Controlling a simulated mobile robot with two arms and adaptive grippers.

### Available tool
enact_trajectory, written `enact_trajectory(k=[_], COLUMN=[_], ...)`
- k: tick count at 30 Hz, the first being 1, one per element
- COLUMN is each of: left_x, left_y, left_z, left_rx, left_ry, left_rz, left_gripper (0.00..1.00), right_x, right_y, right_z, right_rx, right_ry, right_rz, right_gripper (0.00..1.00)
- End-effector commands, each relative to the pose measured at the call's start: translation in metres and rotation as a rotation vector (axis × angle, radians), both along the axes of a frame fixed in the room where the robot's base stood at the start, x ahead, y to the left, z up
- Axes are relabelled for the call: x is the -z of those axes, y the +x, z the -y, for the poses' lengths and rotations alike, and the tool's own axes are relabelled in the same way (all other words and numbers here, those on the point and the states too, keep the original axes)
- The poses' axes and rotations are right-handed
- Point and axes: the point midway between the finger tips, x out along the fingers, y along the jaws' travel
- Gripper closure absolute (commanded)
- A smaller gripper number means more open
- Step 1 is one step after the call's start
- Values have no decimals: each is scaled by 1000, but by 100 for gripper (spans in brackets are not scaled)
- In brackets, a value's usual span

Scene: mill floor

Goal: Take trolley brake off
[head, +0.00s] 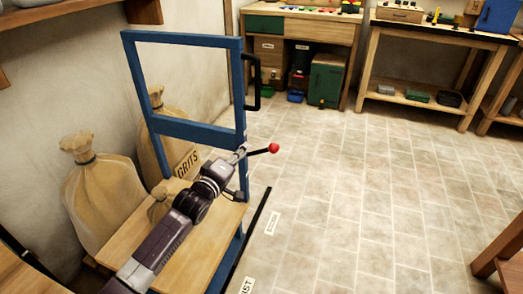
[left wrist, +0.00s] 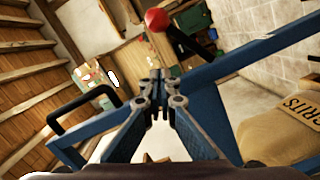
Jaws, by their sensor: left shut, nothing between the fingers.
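The trolley has a blue frame (head: 186,38) and a wooden deck (head: 222,220). A black brake lever with a red knob (head: 274,148) sticks out to the right from the frame's right post. My left gripper (head: 240,154) is close to the lever's inner end, above the deck. In the left wrist view its fingers (left wrist: 157,82) are shut with nothing between them. The red knob (left wrist: 156,20) shows beyond the fingertips there. I cannot tell whether the fingers touch the lever. My right gripper is not in view.
A black handle (head: 256,84) is on the frame's right post. Workbenches (head: 300,14) stand at the back. The tiled floor (head: 370,190) on the right is clear.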

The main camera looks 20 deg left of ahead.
Motion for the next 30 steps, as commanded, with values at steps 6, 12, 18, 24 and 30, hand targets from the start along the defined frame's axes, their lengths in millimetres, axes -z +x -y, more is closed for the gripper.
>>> enact_trajectory(k=[6, 12, 18, 24, 30], left_x=[2, 14, 18, 19, 19], left_y=[39, 47, 48, 48, 48], left_z=[5, 29, 42, 43, 43], left_rx=[0, 2, 1, 0, 1], left_ry=[2, -3, 0, 1, 2], left_rz=[2, -1, 0, 0, 0], left_gripper=[100, 100, 100, 100, 100], right_x=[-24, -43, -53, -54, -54], right_y=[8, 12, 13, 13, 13], right_z=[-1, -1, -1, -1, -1], right_rx=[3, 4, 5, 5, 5], right_ry=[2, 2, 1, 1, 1], right_rz=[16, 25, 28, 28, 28], right_gripper=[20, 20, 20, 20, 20])
